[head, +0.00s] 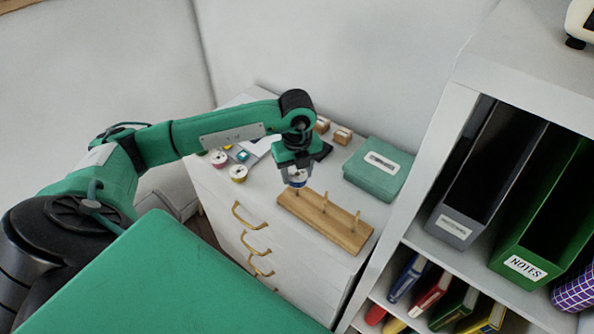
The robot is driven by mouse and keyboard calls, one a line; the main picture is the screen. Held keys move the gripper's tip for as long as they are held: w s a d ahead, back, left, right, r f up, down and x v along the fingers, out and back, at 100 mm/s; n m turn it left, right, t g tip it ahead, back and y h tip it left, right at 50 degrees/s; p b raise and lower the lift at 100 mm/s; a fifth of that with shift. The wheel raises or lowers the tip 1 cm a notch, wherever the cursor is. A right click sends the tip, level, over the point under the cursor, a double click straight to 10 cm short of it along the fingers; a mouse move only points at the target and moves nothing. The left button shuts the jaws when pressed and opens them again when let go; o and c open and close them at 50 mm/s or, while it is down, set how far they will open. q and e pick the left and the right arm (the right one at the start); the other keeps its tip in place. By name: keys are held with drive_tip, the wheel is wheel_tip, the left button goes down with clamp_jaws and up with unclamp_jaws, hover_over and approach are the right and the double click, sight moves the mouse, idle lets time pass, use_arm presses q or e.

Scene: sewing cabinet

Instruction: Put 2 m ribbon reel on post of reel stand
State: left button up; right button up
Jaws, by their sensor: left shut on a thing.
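The reel stand (343,235) is a wooden bar with upright posts on the white cabinet top. The reel's far side is hidden by the gripper. My right gripper is not in view.
Several loose reels (238,173) lie at the cabinet's left, near a white sheet (257,149). A green labelled box (379,168) stands behind the stand at right, with small wooden blocks (342,135) farther back. A white shelf (462,105) with file holders rises at right.

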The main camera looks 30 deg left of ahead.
use_arm(q)
drive_tip(key=shift+f+b, duration=1)
drive_tip(key=shift+f, duration=0.15)
drive_tip(key=o, duration=1)
drive_tip(key=shift+r+b, duration=1.65)
drive_tip(key=shift+r, duration=5.25)
